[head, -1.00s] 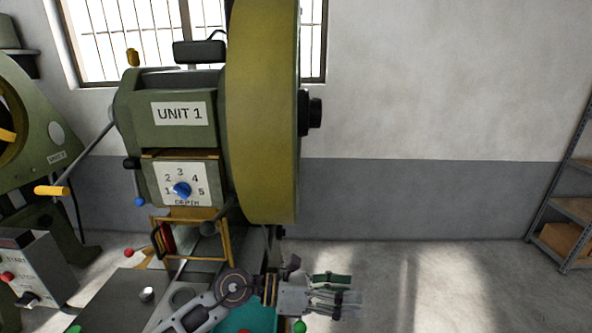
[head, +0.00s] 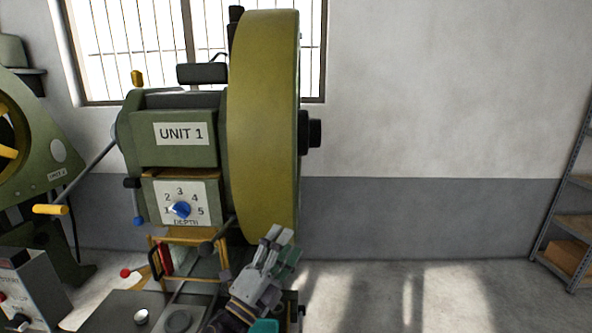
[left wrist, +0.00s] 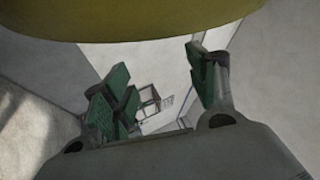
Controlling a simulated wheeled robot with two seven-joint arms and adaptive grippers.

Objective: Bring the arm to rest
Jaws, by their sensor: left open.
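My left gripper (head: 283,247) is raised at the lower middle of the head view, in front of the lower part of the yellow-green flywheel (head: 262,130). Its fingers point up. In the left wrist view its green-padded fingers (left wrist: 165,80) are spread apart with nothing between them. The flywheel's edge (left wrist: 140,18) spans the top of that view, close beyond the fingertips; I cannot tell the exact gap. My right gripper is not in view.
A control box (head: 32,290) stands at lower left. A shelf rack (head: 570,220) is at far right. The floor (head: 420,290) right of the press is clear.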

